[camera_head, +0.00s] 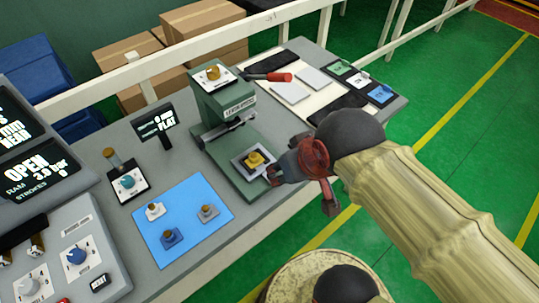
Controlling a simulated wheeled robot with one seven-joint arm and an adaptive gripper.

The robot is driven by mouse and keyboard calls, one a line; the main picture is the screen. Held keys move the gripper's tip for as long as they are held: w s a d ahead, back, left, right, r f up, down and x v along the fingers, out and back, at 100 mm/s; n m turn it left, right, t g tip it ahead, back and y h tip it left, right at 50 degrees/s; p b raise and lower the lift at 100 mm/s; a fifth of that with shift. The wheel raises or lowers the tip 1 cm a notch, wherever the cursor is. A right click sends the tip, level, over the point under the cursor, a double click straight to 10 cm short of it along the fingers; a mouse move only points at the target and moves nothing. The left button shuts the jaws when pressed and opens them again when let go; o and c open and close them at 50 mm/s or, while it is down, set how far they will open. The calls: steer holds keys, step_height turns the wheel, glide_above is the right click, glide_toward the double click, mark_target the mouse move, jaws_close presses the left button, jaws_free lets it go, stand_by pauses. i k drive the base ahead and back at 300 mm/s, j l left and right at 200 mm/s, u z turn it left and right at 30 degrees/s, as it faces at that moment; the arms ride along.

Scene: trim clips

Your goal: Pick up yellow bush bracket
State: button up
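The yellow bush bracket (255,159) sits on the small pale plate on the bed of the green press (226,118). It has a wide yellow base and a short brass-coloured bush on top. My gripper (285,180) comes in from the right, just beside the press bed. One dark finger reaches close to the bracket's right side; I cannot tell whether it touches. The other end of the gripper points down over the table's edge. The finger gap is unclear at this angle.
A blue mat (190,190) holds a white bracket (154,211), a blue bracket (172,237) and a grey bracket (208,213). A small display (155,120) and control panels stand left. Pads and trays lie behind right.

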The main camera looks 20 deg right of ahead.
mark_target(252, 163)
steer(key=z, duration=0.25)
steer(key=j+z, duration=0.35)
steer(key=k+j+z, duration=0.15)
steer(key=z, duration=0.2)
steer(key=k+j+z, duration=0.2)
steer(key=j+z, duration=0.15)
steer(key=k+j, duration=0.3)
steer(key=j, duration=0.15)
steer(key=k+j, duration=0.25)
steer(key=j, duration=0.2)
